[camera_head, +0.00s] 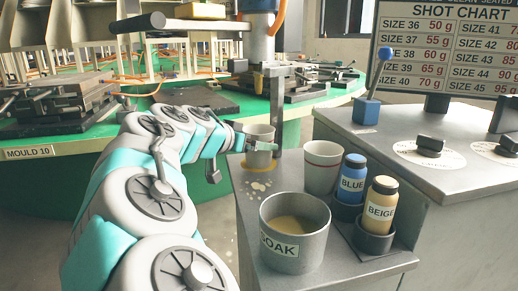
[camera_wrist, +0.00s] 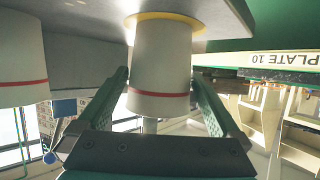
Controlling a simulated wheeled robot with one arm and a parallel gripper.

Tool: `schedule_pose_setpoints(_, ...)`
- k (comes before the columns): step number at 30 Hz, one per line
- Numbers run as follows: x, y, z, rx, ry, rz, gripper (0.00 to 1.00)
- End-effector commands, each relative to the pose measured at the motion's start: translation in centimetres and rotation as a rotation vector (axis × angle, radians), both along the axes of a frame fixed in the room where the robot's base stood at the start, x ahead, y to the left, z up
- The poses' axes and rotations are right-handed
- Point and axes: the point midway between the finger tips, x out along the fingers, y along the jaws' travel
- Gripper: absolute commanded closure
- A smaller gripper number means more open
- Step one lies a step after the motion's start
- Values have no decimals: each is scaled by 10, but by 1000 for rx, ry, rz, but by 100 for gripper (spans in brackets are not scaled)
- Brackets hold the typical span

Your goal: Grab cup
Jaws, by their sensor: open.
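A pale cup (camera_head: 260,142) stands on a yellow ring mark at the far end of the grey bench, under a nozzle column. In the wrist view, which is upside down, the cup (camera_wrist: 160,60) has a red band. My gripper (camera_head: 236,139) reaches it from the left. In the wrist view my gripper (camera_wrist: 160,84) is open, with one finger on each side of the cup. I cannot tell whether either finger touches it. A second white cup (camera_head: 322,166) with a red band stands closer on the bench; it also shows at the left edge of the wrist view (camera_wrist: 20,62).
A grey console (camera_head: 440,180) is at right; a green carousel (camera_head: 205,185) with moulds lies behind.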

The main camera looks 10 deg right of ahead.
Motion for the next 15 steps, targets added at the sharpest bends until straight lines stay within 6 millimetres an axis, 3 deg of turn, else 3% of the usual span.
schedule_pose_setpoints(4,11,-13,-8,1,4,-2,0)
schedule_pose_setpoints(11,13,-14,-8,0,1,0,0)
schedule_pose_setpoints(15,13,-14,-8,0,1,0,15)
